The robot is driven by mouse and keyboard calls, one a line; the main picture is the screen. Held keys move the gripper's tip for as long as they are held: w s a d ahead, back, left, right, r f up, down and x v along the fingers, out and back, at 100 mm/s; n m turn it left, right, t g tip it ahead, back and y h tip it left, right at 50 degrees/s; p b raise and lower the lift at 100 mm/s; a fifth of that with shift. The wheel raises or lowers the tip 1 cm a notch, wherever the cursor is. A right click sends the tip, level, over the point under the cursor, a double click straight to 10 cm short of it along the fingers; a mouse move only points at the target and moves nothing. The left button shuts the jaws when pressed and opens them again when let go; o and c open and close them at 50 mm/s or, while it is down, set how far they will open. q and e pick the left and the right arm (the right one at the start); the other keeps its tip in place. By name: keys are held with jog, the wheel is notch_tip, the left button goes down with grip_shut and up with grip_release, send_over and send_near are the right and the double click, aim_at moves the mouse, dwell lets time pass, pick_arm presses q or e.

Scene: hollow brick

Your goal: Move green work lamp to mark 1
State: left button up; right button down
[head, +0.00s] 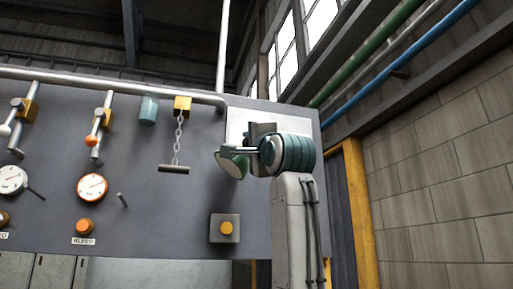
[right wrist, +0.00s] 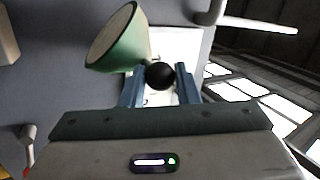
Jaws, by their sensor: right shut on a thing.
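The green work lamp (head: 234,164) is at the upper right of the grey panel, in front of a white plate (head: 237,115). Its green cone-shaped shade also shows at the upper left of the right wrist view (right wrist: 116,42), with its wide pale face outward. My right gripper (head: 248,151) is shut on the lamp. In the right wrist view, its two blue fingers (right wrist: 160,84) stand on either side of the lamp's black ball. The white plate is partly hidden behind the gripper and lamp; I cannot read a mark number on it. My left gripper is out of view.
The grey panel (head: 160,215) carries gauges (head: 92,187), valve levers (head: 98,125), a chain with a bar (head: 174,168) and an orange button box (head: 225,229). A pipe (head: 120,83) runs along its top. A yellow post (head: 357,215) and block wall (head: 440,180) stand right.

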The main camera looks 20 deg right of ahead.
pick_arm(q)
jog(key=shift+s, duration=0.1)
pick_arm(e)
jog(key=shift+s+r, duration=0.1)
jog(key=shift+r, duration=0.1)
jog(key=c, duration=1.5)
grip_release()
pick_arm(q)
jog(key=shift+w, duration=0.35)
pick_arm(e)
jog(key=shift+o, duration=0.6)
jog(key=shift+a, duration=0.15)
